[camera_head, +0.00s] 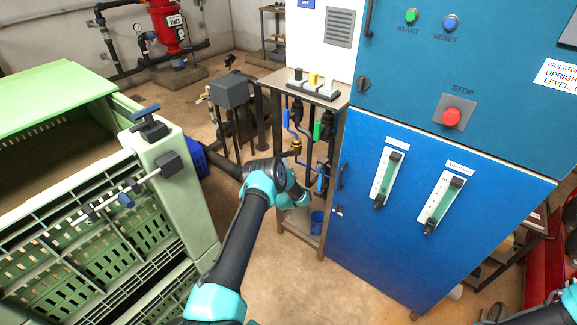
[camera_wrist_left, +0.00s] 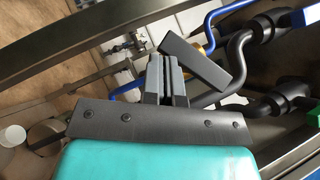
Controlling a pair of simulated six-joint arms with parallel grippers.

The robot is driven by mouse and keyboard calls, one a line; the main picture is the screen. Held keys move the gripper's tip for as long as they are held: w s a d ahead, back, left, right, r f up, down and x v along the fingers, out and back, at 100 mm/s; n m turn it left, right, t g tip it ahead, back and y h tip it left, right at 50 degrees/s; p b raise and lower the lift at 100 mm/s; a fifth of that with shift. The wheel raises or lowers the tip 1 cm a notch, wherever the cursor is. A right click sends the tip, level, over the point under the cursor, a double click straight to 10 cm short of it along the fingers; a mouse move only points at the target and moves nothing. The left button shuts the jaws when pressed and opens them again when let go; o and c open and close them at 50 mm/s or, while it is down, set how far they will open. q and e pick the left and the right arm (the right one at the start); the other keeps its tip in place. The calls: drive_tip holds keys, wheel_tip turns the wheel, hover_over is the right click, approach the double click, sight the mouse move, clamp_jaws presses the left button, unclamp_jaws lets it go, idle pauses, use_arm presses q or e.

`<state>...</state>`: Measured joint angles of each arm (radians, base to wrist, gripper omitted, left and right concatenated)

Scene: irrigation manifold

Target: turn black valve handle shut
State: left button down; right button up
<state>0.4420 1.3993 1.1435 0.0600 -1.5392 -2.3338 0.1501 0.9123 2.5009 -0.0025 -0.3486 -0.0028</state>
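My left gripper (camera_head: 303,197) reaches into the valve stand under the small shelf, left of the blue cabinet. In the left wrist view its two fingers (camera_wrist_left: 167,78) lie close together, with nothing visible between them. A dark grey-black bar (camera_wrist_left: 198,62), which looks like the black valve handle, lies slantwise right beside the fingertips. It seems to touch or nearly touch the right finger; I cannot tell which. In the head view I cannot make out this handle behind my gripper. Only part of my right arm (camera_head: 566,303) shows at the lower right; its gripper is out of view.
The stand also carries a blue handle (camera_head: 287,119), a green handle (camera_head: 317,131) and another blue handle (camera_head: 322,180) close to my gripper. The blue cabinet (camera_head: 400,260) stands close on the right. A green crate (camera_head: 190,185) stands left of my arm.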

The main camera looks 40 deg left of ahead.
use_arm(q)
drive_tip(key=shift+a+r, duration=0.2)
drive_tip(key=shift+a, duration=0.4)
drive_tip(key=shift+a+r, duration=0.15)
drive_tip(key=shift+a, duration=0.4)
drive_tip(key=shift+a+r, duration=0.1)
drive_tip(key=shift+a, duration=0.05)
drive_tip(key=s+f, duration=0.7)
drive_tip(key=f, duration=0.4)
drive_tip(key=shift+d, duration=0.45)
drive_tip(key=c, duration=1.8)
unclamp_jaws()
